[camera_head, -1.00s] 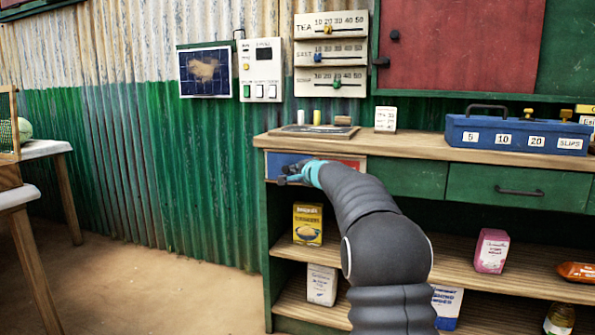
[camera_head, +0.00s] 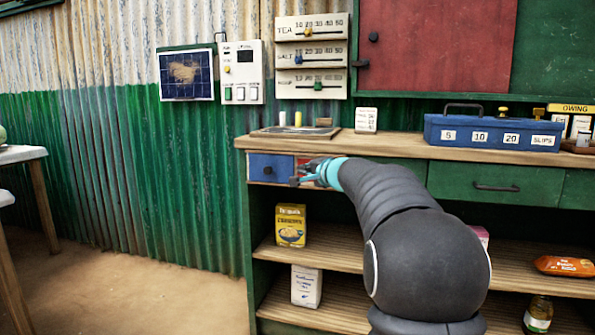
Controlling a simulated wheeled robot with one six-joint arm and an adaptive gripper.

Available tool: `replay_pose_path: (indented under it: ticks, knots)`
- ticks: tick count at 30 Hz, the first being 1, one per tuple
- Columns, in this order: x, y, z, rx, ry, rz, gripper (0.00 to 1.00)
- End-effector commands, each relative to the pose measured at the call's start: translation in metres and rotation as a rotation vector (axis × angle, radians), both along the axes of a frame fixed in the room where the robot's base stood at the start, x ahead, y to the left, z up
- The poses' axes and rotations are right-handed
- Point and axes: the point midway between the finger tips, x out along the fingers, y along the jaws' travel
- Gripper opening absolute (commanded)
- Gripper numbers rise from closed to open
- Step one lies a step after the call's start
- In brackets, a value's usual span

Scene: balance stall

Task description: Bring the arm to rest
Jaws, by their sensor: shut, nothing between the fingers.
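My gripper (camera_head: 297,181) is at the end of my dark grey arm, which reaches up and left from the bottom right of the picture. The gripper is small in view and looks shut, with nothing seen in it. It is in front of the drawer row under the counter, by the blue drawer (camera_head: 262,168) and a red front beside it. I cannot tell whether it touches them. My arm hides part of the shelves behind it.
The wooden counter (camera_head: 400,147) bears a blue cash box (camera_head: 490,132) and a small white card (camera_head: 366,120). Shelves below hold a yellow box (camera_head: 290,225), a white packet (camera_head: 306,287) and an orange packet (camera_head: 565,265). A table (camera_head: 22,154) stands far left. The floor between is clear.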

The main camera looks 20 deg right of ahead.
Motion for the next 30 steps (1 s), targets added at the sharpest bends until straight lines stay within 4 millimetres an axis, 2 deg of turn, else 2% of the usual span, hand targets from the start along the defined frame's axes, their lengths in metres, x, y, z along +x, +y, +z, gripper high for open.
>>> replay_pose_path:
  ticks: [4,18,21,23,26,27,30]
  knots:
    - [-0.006,0.0,0.001,0.0,0.0,0.001,0.0]
    - [-0.006,0.001,0.001,0.002,0.0,0.002,0.0]
    - [-0.007,0.006,-0.003,0.005,0.014,0.025,0.0]
    - [-0.01,0.01,-0.017,-0.018,0.05,0.049,0.0]
    - [-0.021,0.019,-0.061,-0.072,0.152,0.102,0.0]
    - [-0.031,0.025,-0.079,-0.102,0.202,0.128,0.0]
    - [-0.067,0.044,-0.113,-0.193,0.321,0.207,0.0]
